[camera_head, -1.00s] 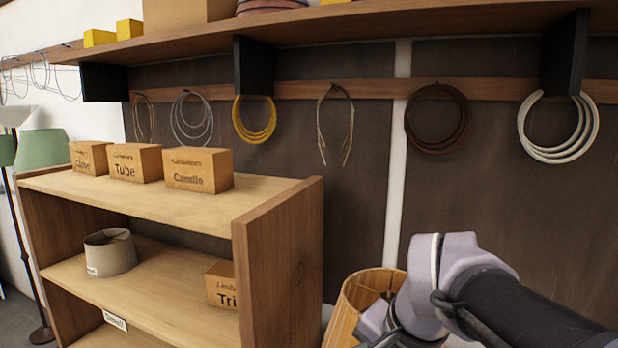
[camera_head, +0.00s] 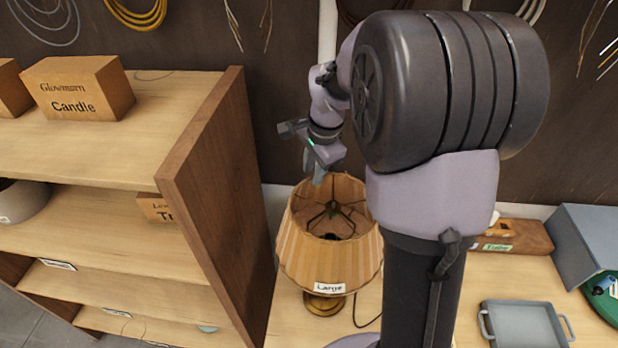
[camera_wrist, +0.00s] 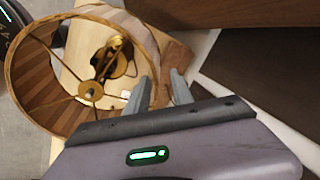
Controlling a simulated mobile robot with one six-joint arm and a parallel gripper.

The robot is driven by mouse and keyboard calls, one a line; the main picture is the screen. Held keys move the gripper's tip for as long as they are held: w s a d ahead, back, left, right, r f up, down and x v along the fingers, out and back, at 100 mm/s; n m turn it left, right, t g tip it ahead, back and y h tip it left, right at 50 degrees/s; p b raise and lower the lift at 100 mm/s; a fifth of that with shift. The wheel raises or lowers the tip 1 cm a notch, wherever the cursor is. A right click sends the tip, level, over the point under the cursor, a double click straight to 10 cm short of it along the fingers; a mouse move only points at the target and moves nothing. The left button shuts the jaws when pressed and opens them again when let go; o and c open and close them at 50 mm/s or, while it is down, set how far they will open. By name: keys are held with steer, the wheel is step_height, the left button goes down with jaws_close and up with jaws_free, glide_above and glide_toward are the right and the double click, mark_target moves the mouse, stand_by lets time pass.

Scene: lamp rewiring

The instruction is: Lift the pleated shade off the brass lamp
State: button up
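The pleated tan shade (camera_head: 305,256), labelled "Large", sits on the brass lamp (camera_head: 323,304) on a wooden bench. Its top is open and shows the wire spider inside. My gripper (camera_head: 318,180) is just above the shade's back rim. In the wrist view I look down into the shade (camera_wrist: 32,85), with the brass lamp (camera_wrist: 112,62) inside it. My gripper's fingers (camera_wrist: 159,85) are apart, beside the shade's right rim. I cannot tell whether the rim lies between them or below them. Nothing is held.
A wooden shelf unit (camera_head: 205,155) stands close to the left of the lamp, with a Candle box (camera_head: 78,88) on top. A grey tray (camera_head: 525,325) and a grey-blue bin (camera_head: 595,238) are on the bench at right. A dark wall with hanging cable coils is behind.

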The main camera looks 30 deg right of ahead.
mark_target(312, 186)
steer(key=x, duration=0.5)
steer(key=shift+s+f, duration=0.2)
steer(key=shift+s+r, duration=0.15)
steer(key=shift+s, duration=0.15)
steer(key=shift+c, duration=1.3)
steer(key=shift+s, duration=0.1)
jaws_close()
steer(key=shift+a, duration=0.1)
